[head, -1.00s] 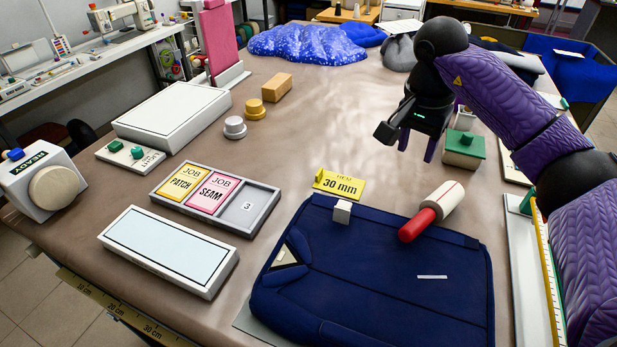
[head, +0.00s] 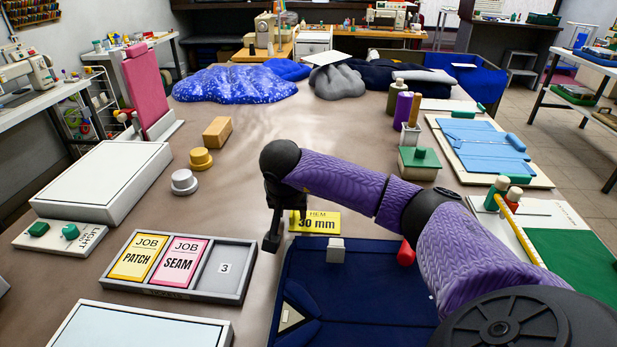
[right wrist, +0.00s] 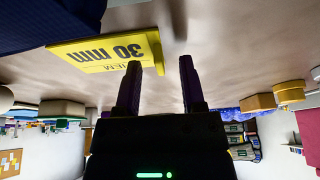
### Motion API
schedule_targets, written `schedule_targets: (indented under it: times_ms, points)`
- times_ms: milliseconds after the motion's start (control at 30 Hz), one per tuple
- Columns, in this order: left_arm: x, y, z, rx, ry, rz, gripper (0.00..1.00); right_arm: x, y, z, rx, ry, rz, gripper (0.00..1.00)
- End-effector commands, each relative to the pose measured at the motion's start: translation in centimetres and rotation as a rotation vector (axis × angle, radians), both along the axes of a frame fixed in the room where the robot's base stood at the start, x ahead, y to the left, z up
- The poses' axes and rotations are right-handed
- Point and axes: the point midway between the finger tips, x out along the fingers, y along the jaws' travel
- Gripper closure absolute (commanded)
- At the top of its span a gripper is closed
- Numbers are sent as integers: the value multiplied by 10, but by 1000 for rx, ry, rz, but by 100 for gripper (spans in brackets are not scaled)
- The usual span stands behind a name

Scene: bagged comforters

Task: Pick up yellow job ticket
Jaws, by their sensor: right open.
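The yellow job ticket (head: 140,258) reads JOB PATCH and lies in the left slot of a grey three-slot tray (head: 247,285). A pink JOB SEAM ticket (head: 182,262) lies in the middle slot; the right slot, marked 3, is empty. My right gripper (head: 283,225) is open and empty, to the right of the tray's back right corner and beside the yellow HEM 30 mm sign (head: 316,222). In the right wrist view its two fingers (right wrist: 159,66) are apart with nothing between them, and the sign (right wrist: 105,50) appears upside down. My left gripper is not in view.
A pale panel (head: 140,328) lies in front of the tray. Bare table lies behind the tray, near the grey knob (head: 184,182).

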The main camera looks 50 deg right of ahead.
Motion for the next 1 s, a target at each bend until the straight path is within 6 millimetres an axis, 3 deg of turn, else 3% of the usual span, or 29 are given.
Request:
schedule_targets:
  times_ms: [233,500,867,1000]
  points:
    - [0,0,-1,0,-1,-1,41,1,-2,-5,1,-1,0,49]
    - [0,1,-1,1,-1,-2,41,1,-2,-4,1,-1,0,100]
    - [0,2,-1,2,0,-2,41,1,-2,-4,1,-1,-1,100]
    - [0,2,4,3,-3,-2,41,2,-2,13,-1,-5,0,100]
